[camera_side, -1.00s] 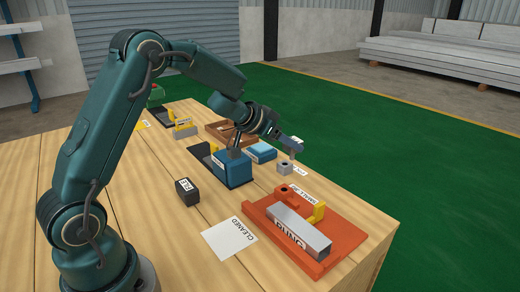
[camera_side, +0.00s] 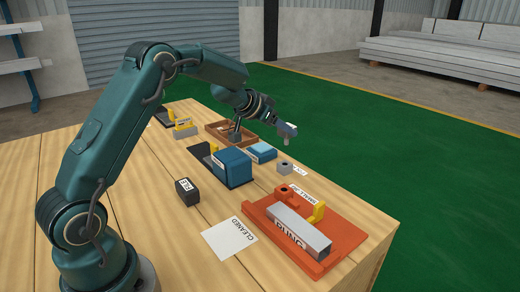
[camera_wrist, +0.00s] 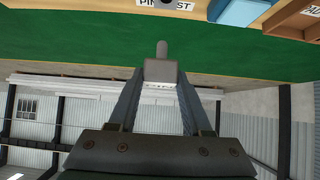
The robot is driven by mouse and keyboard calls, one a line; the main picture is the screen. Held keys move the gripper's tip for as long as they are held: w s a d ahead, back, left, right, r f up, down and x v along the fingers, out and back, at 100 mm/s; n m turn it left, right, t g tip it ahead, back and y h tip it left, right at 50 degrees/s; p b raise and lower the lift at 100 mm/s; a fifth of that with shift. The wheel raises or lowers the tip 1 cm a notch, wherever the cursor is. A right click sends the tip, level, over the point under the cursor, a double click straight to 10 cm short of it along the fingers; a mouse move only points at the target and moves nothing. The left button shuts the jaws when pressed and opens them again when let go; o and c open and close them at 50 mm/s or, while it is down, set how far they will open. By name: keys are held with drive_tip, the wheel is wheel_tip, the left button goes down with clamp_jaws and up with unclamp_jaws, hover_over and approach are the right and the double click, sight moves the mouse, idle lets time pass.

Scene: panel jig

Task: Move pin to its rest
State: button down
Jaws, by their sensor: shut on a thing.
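The pin is a grey piece with a square head and a round shank. In the wrist view the pin (camera_wrist: 162,67) sits between the two fingertips of my gripper (camera_wrist: 160,78), shank away from the jaws. In the side view my gripper (camera_side: 286,129) is raised above the bench near its far edge, with the pin (camera_side: 287,141) hanging shank-down, clear of the bench. The pin rest (camera_side: 285,167) is a small grey block with a dark hole, below the pin and apart from it. Its label (camera_wrist: 166,5) and part of the block show at the top of the wrist view.
An orange jig (camera_side: 345,239) holds a metal bar (camera_side: 299,228) beside a yellow stop (camera_side: 317,212). A blue block (camera_side: 262,152), larger blue box (camera_side: 232,167) and brown tray (camera_side: 213,131) stand left of the rest. A black block (camera_side: 187,191) and white sheet (camera_side: 229,239) lie nearer.

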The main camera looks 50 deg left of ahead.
hover_over(281, 166)
drive_tip(key=shift+a+f, duration=0.1)
drive_tip(key=shift+f, duration=2.35)
drive_tip(key=shift+f, duration=2)
drive_tip(key=shift+c, duration=1.3)
unclamp_jaws()
drive_tip(key=shift+v, duration=2.5)
